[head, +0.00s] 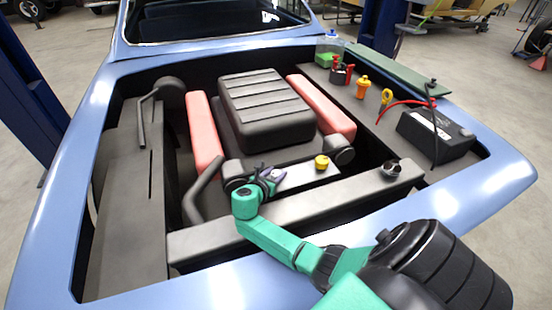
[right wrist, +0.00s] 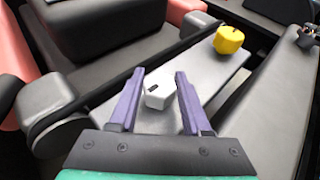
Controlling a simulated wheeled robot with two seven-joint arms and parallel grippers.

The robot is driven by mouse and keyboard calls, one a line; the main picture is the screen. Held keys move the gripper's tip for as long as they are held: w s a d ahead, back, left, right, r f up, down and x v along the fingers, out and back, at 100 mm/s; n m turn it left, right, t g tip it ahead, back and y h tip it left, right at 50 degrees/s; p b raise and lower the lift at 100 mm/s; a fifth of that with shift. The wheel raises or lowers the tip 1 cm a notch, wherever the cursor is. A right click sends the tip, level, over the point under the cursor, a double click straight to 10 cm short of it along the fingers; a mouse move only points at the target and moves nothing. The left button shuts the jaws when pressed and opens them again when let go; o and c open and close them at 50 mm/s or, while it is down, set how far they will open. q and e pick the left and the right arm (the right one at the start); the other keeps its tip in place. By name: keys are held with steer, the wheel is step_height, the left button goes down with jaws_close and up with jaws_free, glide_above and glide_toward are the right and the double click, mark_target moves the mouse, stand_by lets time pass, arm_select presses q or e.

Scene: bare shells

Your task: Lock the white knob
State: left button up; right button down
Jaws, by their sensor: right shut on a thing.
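The white knob (head: 278,174) sits on the grey plate in front of the engine. In the right wrist view the white knob (right wrist: 158,94) shows between my fingers, with a small dark mark on its side facing the camera. My right gripper (head: 270,174) has purple fingers, also seen in the right wrist view (right wrist: 160,82), and is shut on the white knob with one finger at each side. The fingers hide part of the knob in the head view. My left gripper is not in view.
A yellow knob (head: 321,162) stands on the same plate, to the right. The black engine cover (head: 265,105) lies behind, between red covers (head: 320,107). A dark front crossbar (head: 310,211) with a cap (head: 390,169) lies nearby. A black battery (head: 435,138) stands at right.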

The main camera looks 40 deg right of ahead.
steer(key=shift+c, duration=1.8)
jaws_free()
steer(key=shift+f, duration=0.1)
steer(key=v, duration=1.4)
steer(key=shift+b, duration=0.4)
steer(key=shift+s+a+r, duration=0.1)
steer(key=shift+a+r, duration=0.15)
steer(key=shift+r, duration=0.1)
